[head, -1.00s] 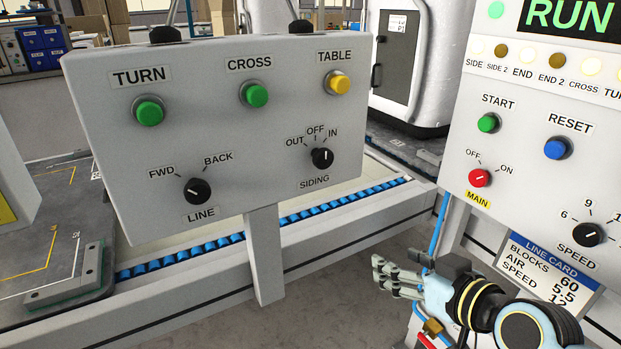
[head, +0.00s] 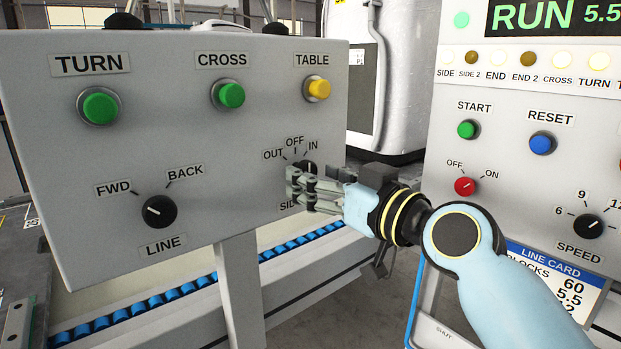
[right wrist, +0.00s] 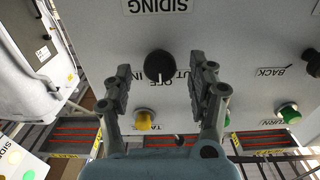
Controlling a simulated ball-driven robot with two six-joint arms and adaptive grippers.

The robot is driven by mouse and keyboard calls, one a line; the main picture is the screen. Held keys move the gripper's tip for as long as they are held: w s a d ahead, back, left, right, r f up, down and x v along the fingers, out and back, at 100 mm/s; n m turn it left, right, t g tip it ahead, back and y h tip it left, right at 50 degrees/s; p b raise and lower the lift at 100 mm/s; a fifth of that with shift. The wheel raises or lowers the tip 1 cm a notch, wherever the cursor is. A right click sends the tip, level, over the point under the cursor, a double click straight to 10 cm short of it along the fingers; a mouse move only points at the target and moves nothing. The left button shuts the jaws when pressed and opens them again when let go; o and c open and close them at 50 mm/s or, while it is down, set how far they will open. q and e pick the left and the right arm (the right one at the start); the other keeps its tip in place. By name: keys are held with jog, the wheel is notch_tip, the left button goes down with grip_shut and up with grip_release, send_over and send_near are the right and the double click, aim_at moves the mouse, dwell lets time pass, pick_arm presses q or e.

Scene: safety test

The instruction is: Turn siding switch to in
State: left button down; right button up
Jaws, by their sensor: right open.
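The siding switch is a round black knob (head: 309,167) with a white mark, low on the right of the grey panel (head: 225,150), under the labels OUT, OFF and IN. I cannot tell surely which label its mark points at. My right gripper (head: 298,188) is in front of it, covering its lower part and part of the SIDING label. In the right wrist view, the knob (right wrist: 159,65) lies between the two spread fingers of the open gripper (right wrist: 163,74), with a gap on each side. My left gripper is not in view.
The panel also carries the LINE knob (head: 159,211), green TURN (head: 100,106) and CROSS (head: 231,95) buttons, and a yellow TABLE button (head: 319,89). At right stands a second panel with a red MAIN knob (head: 465,187). A blue roller conveyor (head: 180,299) runs below.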

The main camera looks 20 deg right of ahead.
jog(key=shift+x, duration=1)
jog(key=shift+c, duration=1.3)
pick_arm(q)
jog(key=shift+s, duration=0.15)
pick_arm(e)
jog(key=c, duration=0.9)
